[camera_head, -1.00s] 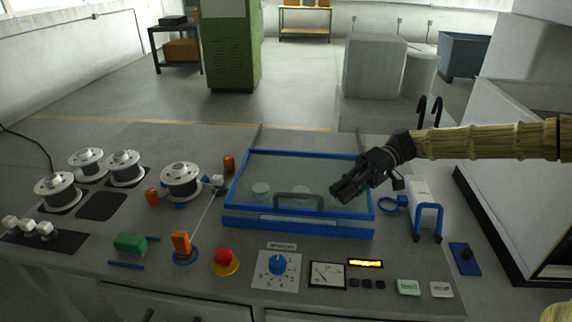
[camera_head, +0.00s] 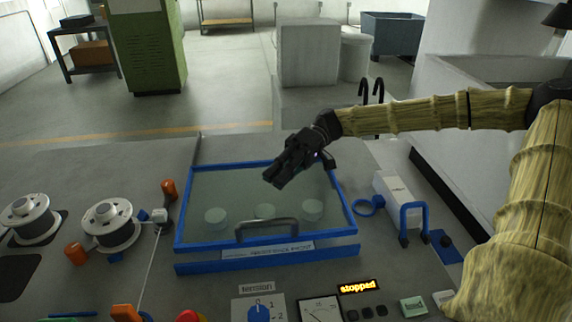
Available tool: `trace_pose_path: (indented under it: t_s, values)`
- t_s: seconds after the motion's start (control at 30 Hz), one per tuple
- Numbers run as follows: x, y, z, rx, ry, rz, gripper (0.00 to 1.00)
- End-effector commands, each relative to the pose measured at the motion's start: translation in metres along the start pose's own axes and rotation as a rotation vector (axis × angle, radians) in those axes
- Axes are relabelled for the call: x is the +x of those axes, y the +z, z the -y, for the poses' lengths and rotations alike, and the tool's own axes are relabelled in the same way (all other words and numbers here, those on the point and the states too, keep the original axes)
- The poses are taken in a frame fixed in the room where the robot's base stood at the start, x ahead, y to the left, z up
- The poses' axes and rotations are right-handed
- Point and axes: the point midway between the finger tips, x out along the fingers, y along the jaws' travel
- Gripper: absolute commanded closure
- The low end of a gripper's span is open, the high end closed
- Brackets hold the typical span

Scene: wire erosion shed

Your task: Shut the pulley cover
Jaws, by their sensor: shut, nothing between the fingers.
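The pulley cover (camera_head: 205,240) is a clear panel in a blue frame with a grey bar handle (camera_head: 267,229) near its front edge. It lies over a blue-sided box (camera_head: 220,266); its front edge is close above the front wall, but I cannot tell whether it is fully seated. Pale round pulleys (camera_head: 264,212) show through the panel. My gripper (camera_head: 273,180) is shut and empty. It appears above the middle of the cover, beyond the handle and apart from it.
Wire spools (camera_head: 111,224) and orange knobs (camera_head: 169,189) stand left of the cover. A blue ring (camera_head: 366,206) and a blue bracket (camera_head: 414,221) are to the right. The front controls include a display (camera_head: 358,286) reading "stopped".

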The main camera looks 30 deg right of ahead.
Motion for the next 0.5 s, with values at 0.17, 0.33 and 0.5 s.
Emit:
trace_pose_path:
  t_s: [0.17, 0.33, 0.5]
  values:
    - [0.03, 0.0, 0.001, 0.003, 0.0, 0.003, 1.0]
    - [0.052, 0.008, 0.002, 0.0, -0.001, 0.0, 1.0]
    - [0.065, 0.021, 0.001, 0.0, 0.0, -0.001, 1.0]
